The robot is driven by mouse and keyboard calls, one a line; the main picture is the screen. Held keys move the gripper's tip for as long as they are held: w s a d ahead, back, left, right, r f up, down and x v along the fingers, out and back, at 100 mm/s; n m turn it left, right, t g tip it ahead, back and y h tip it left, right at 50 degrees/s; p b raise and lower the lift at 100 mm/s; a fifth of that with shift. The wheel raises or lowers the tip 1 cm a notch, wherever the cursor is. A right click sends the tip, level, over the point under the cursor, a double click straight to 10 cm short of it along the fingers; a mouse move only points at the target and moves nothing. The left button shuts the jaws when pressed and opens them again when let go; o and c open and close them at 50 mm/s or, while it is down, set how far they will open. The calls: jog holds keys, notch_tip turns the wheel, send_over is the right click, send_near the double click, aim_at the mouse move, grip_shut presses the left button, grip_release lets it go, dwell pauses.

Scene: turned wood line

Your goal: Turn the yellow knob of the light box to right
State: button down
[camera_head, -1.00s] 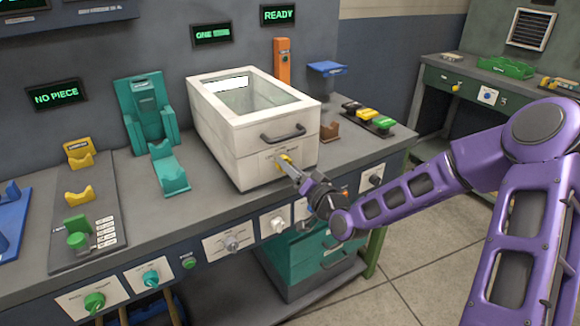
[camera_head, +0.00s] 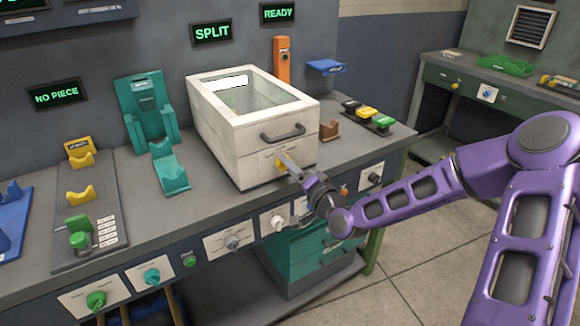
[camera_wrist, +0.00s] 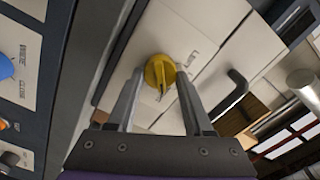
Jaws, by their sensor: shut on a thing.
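The light box (camera_head: 235,135) is a white case with a glass top and a dark front handle, standing on the grey bench. A screen (camera_head: 212,32) above the box reads SPLIT.
A teal stand (camera_head: 146,110) and a yellow-cradled panel (camera_head: 85,215) are left of the box. Knobs, including a white one (camera_head: 278,222), line the bench front below my gripper.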

jog(key=shift+s+f, duration=0.1)
jog(key=shift+f, duration=0.05)
jog(key=shift+c, duration=1.5)
grip_release()
jog(key=p+v, duration=0.7)
jog(key=v, duration=1)
jog(key=shift+s+d, duration=0.1)
jog(key=shift+d, duration=0.05)
